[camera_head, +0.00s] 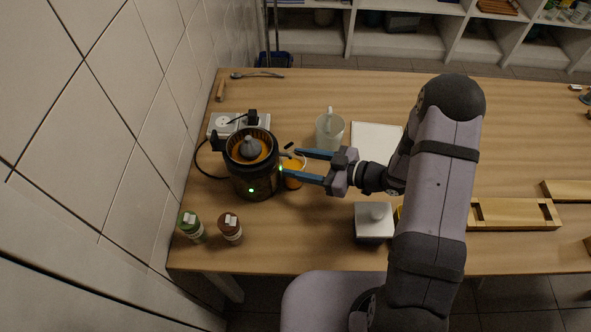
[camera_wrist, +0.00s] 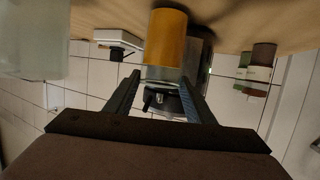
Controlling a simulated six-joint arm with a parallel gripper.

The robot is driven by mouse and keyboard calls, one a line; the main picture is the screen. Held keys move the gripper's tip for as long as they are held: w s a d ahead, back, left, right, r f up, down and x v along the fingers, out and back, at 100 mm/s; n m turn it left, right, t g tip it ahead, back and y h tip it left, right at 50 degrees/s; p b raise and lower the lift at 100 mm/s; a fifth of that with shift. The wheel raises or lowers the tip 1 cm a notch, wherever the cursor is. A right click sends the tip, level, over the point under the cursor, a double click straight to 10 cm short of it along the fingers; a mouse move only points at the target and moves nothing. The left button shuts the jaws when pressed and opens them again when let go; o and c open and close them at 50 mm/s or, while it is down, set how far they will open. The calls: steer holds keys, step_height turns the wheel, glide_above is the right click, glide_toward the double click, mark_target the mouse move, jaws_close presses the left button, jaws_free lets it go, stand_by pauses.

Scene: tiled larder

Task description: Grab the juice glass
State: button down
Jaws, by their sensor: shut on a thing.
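The juice glass (camera_head: 293,183), clear with orange juice in it, stands on the table close against the right side of the dark juicer (camera_head: 257,186). In the wrist view the glass (camera_wrist: 166,38) is between the blue fingers, its clear part towards my gripper. My gripper (camera_head: 289,161) reaches in from the right and is shut on the glass, one finger on each side. The fingers also show in the wrist view (camera_wrist: 163,80). The lower finger hides part of the glass in the head view. I cannot tell whether the glass is lifted.
A white jug (camera_head: 329,131) stands behind my gripper. A green-capped jar (camera_head: 191,226) and a brown jar (camera_head: 230,228) stand front left. A power strip (camera_head: 260,122) with a cable is behind the juicer. The tiled wall (camera_head: 120,130) borders the left.

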steer(key=shift+r, duration=0.3)
steer(key=shift+r+b, duration=0.35)
steer(key=shift+b, duration=0.05)
steer(key=d+r, duration=0.2)
steer(key=r, duration=0.5)
steer(key=s+d+r, duration=0.1)
steer(key=r, duration=0.6)
steer(key=shift+s+d+b, duration=0.25)
steer(key=shift+d+b, duration=0.1)
